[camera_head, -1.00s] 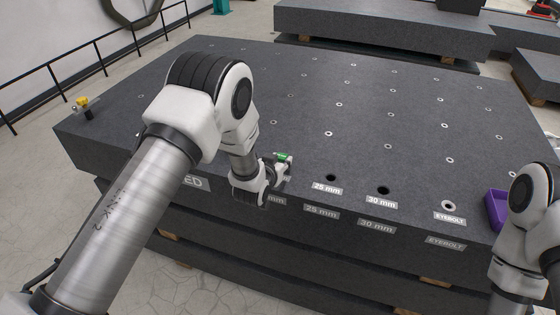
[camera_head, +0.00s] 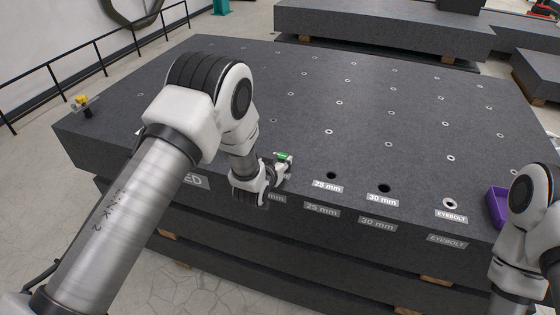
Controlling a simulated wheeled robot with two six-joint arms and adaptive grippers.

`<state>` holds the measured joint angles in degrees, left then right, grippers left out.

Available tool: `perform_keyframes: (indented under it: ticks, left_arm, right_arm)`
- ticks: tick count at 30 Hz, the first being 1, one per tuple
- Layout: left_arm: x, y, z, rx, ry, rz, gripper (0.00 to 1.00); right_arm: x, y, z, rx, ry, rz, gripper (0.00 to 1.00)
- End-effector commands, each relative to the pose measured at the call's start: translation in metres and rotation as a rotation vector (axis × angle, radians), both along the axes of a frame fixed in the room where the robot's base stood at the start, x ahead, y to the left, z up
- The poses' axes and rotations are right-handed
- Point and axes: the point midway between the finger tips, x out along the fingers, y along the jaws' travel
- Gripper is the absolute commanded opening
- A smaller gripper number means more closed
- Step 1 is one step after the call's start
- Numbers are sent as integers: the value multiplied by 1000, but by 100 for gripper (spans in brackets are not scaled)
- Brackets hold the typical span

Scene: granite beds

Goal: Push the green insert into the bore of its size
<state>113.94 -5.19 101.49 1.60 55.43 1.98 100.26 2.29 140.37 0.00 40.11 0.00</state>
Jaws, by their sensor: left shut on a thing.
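The green insert (camera_head: 283,155) is at the fingers of my left gripper (camera_head: 284,163), which is shut on it close to the front edge of the granite bed (camera_head: 400,140). The insert's lower part is hidden by the fingers, so I cannot tell whether it touches the bed or a bore. The open 25 mm bore (camera_head: 331,175) and the open 30 mm bore (camera_head: 384,188) lie to the right of it. My right gripper is not visible.
A metal-ringed eyebolt hole (camera_head: 450,204) and a purple bin (camera_head: 496,207) are at the right front, the bin beside my right arm. A small yellow-topped item (camera_head: 82,101) stands at the far left corner. The bed's middle is clear, with small inserts set in it.

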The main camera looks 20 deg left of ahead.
Motion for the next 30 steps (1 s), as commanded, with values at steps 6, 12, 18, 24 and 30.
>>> perform_keyframes:
  ticks: [6, 12, 18, 24, 30]
  left_arm:
    - [-3, 0, -4, 1, 12, 0, 0]
    - [-3, 0, 4, 1, 13, 0, 0]
    - [-2, 0, 7, 0, 10, 0, 0]
    - [-2, 0, 7, 0, 8, 0, 64]
    - [-2, 0, 8, 0, 7, 0, 64]
  right_arm:
    - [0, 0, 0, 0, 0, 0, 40]
    - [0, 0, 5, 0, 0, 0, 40]
    - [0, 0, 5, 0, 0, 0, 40]
    - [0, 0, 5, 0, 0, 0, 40]
    - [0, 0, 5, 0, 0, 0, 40]
